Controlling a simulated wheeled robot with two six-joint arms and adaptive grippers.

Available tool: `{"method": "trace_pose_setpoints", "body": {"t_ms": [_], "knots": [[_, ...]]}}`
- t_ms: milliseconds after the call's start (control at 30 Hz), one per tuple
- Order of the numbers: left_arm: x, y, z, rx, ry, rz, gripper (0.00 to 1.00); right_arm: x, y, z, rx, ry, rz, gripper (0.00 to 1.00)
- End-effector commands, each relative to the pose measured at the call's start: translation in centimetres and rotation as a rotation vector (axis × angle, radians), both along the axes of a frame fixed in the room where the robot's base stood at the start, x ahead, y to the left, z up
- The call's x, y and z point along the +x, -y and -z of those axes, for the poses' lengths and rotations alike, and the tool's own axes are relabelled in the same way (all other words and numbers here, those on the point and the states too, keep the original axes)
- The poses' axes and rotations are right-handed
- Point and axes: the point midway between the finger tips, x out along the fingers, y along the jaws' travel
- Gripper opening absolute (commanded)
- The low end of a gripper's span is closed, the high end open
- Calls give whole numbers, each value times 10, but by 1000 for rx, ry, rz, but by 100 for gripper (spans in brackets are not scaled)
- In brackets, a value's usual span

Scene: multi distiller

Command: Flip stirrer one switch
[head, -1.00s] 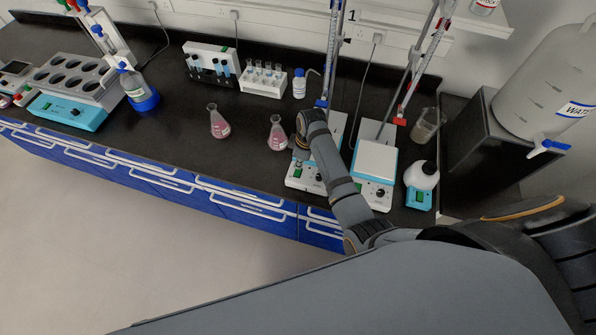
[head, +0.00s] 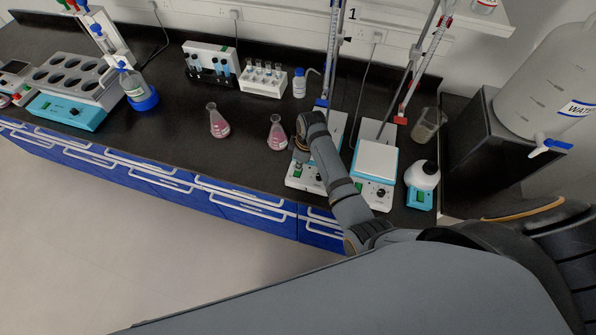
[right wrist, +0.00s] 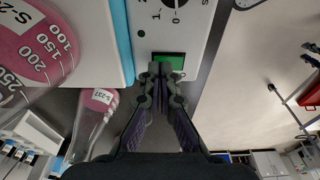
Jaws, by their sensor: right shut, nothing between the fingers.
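Stirrer one (head: 307,181), a white and light-blue hotplate stirrer, stands at the bench front below the "1" on the wall. My right arm hides part of it. Its front panel (right wrist: 193,37) fills the top middle of the right wrist view, with a dial (right wrist: 175,8) and a green rectangular switch (right wrist: 170,58). My right gripper (right wrist: 161,72) is shut and empty. Its fingertips are at the switch's lower edge and overlap it in the picture; I cannot tell whether they touch. In the head view the right gripper (head: 300,153) is over the stirrer's front left. My left gripper is not in view.
A second stirrer (head: 376,160) stands close on the right, with burette stands behind both. Two pink flasks (head: 277,134) (head: 218,122) stand left of stirrer one. A wash bottle (head: 299,84) and tube racks (head: 262,80) are behind. The bench front left of the flasks is clear.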

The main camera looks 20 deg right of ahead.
Motion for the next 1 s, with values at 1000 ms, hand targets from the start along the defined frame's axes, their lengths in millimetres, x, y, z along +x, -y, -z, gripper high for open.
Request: {"method": "trace_pose_setpoints", "body": {"t_ms": [1000], "knots": [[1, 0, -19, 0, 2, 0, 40, 0, 0, -45, 0, 1, 0, 0]]}}
